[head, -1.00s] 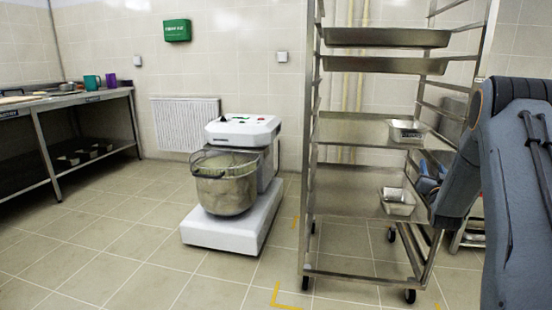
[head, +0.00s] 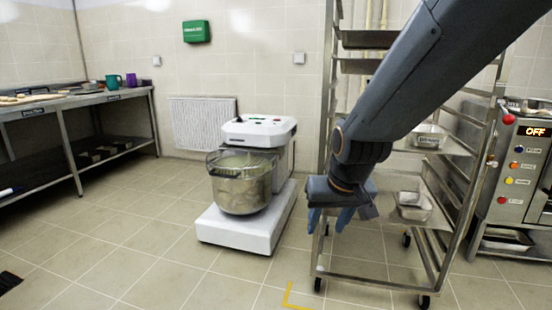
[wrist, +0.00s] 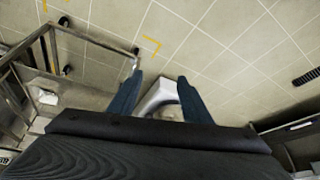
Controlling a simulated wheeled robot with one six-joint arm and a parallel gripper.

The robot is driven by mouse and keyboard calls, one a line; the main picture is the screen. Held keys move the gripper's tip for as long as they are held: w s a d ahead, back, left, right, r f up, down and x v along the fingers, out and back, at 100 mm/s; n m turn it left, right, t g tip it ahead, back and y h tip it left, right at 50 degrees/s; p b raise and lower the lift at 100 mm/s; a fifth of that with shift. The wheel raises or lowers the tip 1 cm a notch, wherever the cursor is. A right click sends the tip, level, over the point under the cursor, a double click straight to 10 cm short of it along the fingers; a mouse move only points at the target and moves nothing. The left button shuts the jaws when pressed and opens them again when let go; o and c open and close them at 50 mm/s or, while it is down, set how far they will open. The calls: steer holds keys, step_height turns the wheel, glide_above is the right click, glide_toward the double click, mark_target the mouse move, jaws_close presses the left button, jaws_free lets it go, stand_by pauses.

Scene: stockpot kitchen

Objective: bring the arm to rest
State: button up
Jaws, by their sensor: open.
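My gripper (head: 330,220) is at the end of my arm, which reaches in from the upper right of the head view. It points down in front of the left side of the metal rack (head: 392,280). In the wrist view my gripper's two blue fingers (wrist: 158,98) stand well apart with nothing between them but floor and part of the mixer's white base (wrist: 160,92) farther off. The fingers look empty.
A mixer with a bowl (head: 240,190) stands left of my gripper. The rack holds metal pans (head: 413,207). An oven (head: 520,170) showing OFF is at the right. A table (head: 75,100) is at the left. Open floor (head: 130,240) lies in front.

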steer(key=s+a+n+g, duration=0.3)
steer(key=s+g, duration=0.2)
steer(key=s, duration=1.7)
steer(key=d+r+m+h+p, duration=0.1)
steer(key=d+r+m+p, duration=0.3)
steer(key=d+r+p, duration=0.6)
steer(key=shift+d+r+p, duration=0.2)
steer(key=shift+r+p, duration=1.25)
steer(key=shift+p, duration=4.4)
